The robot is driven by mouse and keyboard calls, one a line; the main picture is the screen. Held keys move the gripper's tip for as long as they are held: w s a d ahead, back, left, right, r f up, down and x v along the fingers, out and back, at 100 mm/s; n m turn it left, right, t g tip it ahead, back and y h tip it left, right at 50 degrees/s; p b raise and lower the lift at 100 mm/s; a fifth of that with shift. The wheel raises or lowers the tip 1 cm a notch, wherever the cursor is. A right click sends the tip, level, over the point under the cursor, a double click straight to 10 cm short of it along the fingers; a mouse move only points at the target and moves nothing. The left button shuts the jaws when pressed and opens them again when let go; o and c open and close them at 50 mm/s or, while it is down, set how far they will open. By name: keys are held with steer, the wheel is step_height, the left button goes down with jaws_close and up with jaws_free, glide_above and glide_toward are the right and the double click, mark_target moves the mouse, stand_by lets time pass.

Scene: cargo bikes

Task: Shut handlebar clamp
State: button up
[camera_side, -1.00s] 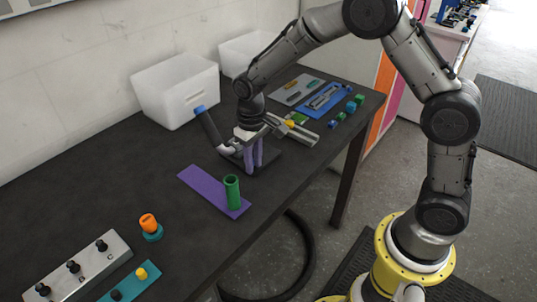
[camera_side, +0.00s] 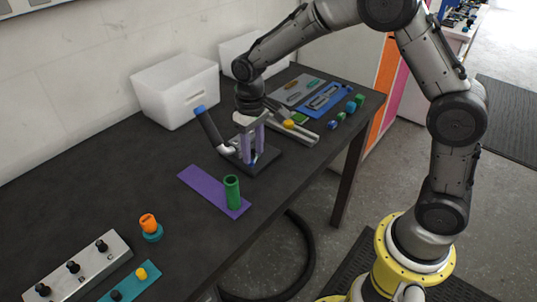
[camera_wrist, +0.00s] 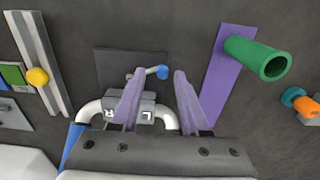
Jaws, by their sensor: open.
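The handlebar clamp is a grey block (camera_wrist: 129,102) around a pale, bent handlebar tube (camera_wrist: 90,114), beside a dark base plate (camera_wrist: 112,62) in the wrist view. A short lever with a blue tip (camera_wrist: 161,72) sticks out past the clamp, over the plate. In the side view the handlebar has a black grip (camera_side: 209,128) with a blue end, and the plate (camera_side: 283,161) lies under my gripper. My gripper (camera_wrist: 158,84) points down with purple fingers apart and empty, the blue tip showing between them in the wrist view. Contact with the lever cannot be told.
A purple strip (camera_side: 200,184) with an upright green tube (camera_side: 232,192) lies in front. A metal rail with a yellow knob (camera_side: 289,124) and a blue tray (camera_side: 326,98) lie behind. A white bin (camera_side: 176,92) stands by the wall. The left-middle table is bare.

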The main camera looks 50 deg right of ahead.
steer(key=shift+r, duration=1.8)
steer(key=s+d+r+t, duration=0.2)
steer(key=s+r, duration=0.2)
steer(key=r, duration=0.3)
steer(key=s+d+r+t, duration=0.1)
steer(key=s+r+t, duration=0.1)
steer(key=s+r, duration=0.4)
steer(key=s+d+f+t, duration=0.1)
steer(key=s+f, duration=0.1)
steer(key=s, duration=1.3)
steer(key=shift+s+d+t, duration=0.3)
steer(key=shift+s, duration=0.1)
